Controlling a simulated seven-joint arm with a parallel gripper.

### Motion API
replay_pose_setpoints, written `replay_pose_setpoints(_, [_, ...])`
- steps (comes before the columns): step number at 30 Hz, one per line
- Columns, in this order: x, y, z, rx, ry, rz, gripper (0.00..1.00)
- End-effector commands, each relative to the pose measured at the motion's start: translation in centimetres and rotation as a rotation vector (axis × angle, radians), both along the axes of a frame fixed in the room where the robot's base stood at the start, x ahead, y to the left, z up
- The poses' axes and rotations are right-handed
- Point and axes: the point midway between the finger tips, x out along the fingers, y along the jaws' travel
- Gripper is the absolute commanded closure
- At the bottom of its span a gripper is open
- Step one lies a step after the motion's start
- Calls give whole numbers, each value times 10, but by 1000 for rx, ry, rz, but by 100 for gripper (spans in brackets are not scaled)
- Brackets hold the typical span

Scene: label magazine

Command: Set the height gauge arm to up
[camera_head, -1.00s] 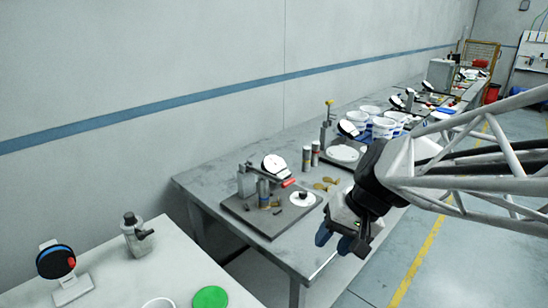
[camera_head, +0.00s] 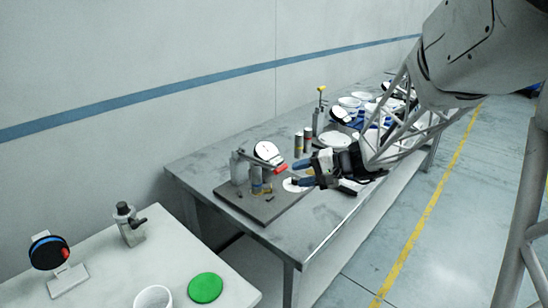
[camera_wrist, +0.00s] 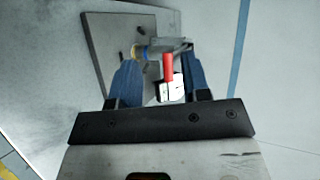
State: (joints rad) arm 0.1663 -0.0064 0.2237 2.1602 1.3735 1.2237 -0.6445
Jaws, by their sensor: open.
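The height gauge stands on a dark plate (camera_head: 262,207) on the grey table. Its grey arm (camera_head: 254,160) runs from a post at the left to a red grip (camera_head: 281,169). In the head view the arm slopes slightly down toward the grip; I cannot tell its exact setting. A round white dial (camera_head: 267,151) sits behind it. My gripper (camera_head: 301,172) is open, with blue fingers just right of the red grip. In the wrist view the red grip (camera_wrist: 168,67) shows between the open fingers of my gripper (camera_wrist: 160,60), with no clear contact.
Two upright cans (camera_head: 298,145) stand behind the gauge. A second gauge (camera_head: 318,118) and white tubs (camera_head: 365,98) are farther back. The near white table holds a green disc (camera_head: 205,288), a white ring (camera_head: 153,297) and a black dial on a stand (camera_head: 50,253).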

Motion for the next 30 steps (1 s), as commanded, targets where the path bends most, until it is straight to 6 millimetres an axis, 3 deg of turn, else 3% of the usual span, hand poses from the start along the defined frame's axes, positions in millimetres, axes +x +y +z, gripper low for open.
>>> replay_pose_setpoints(3, [25,-7,-8,62,-17,-44,57])
replay_pose_setpoints(9, [48,-15,-15,120,-41,-93,57])
replay_pose_setpoints(30, [55,-10,-18,130,-47,-101,57])
